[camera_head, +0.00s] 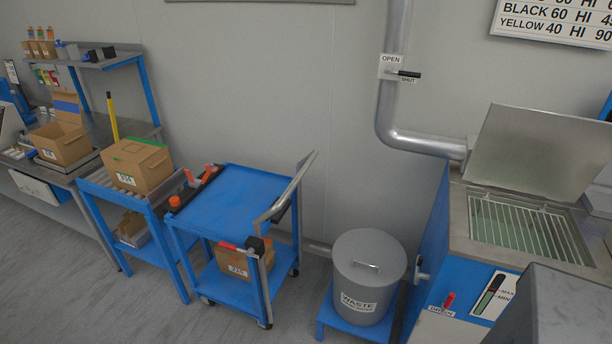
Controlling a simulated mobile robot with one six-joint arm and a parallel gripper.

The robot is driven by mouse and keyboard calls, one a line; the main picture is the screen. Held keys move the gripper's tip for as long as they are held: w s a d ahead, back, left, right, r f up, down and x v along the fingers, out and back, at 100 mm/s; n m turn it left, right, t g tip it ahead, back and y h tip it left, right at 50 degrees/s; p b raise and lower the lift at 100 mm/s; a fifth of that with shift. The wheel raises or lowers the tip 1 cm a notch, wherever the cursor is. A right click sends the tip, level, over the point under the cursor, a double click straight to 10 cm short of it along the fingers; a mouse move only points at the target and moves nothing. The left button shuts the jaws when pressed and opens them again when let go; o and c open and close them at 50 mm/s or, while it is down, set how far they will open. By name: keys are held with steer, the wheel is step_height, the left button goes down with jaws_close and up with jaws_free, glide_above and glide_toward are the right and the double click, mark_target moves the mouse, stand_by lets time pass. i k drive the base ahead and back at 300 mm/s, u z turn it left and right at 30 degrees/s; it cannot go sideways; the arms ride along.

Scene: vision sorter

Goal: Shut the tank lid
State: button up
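The tank (462,222) stands at the right, with a steel top and blue sides. Its grey metal lid (535,145) is open, raised at the back and tilted toward the wall. The opening below shows a white wire rack (520,228) over a greenish inside. My gripper is not in view.
A pipe (391,110) with a lever marked OPEN and SHUT runs down the wall beside the lid. A lidded grey waste bin (368,262) stands left of the tank, and a blue cart (237,195) is further left. A dark grey block (560,308) covers the lower right. Grey floor shows in front of the cart.

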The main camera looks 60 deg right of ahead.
mark_target(556, 156)
steer(key=u, duration=0.8)
steer(key=k, duration=0.15)
steer(key=z, duration=2.7)
steer(key=k, duration=0.15)
steer(key=z, duration=1.8)
steer(key=i, duration=0.6)
